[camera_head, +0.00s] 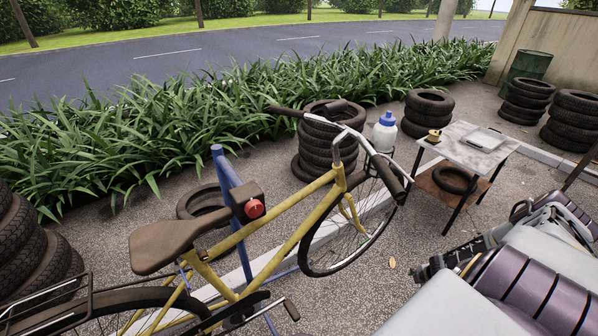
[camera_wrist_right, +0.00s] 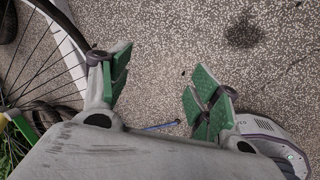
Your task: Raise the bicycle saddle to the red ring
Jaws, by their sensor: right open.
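The brown bicycle saddle (camera_head: 165,243) sits at the rear of the yellow bicycle frame (camera_head: 290,218), low over the rear wheel in the head view. I cannot make out a red ring; the seat post under the saddle is mostly hidden. A dark clamp box with a red knob (camera_head: 254,208) sits by the top tube on a blue stand post (camera_head: 229,185). My right gripper (camera_wrist_right: 160,90) is open and empty over bare ground in the wrist view, its green-padded fingers wide apart. It is to the right of the bicycle, away from the saddle. My left gripper is not in view.
A small side table (camera_head: 475,150) stands at the right, with a tray on top. A white bottle with a blue cap (camera_head: 384,130) is by the handlebar (camera_head: 375,160). Tyre stacks (camera_head: 325,140) stand behind. Speckled ground right of the front wheel is open.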

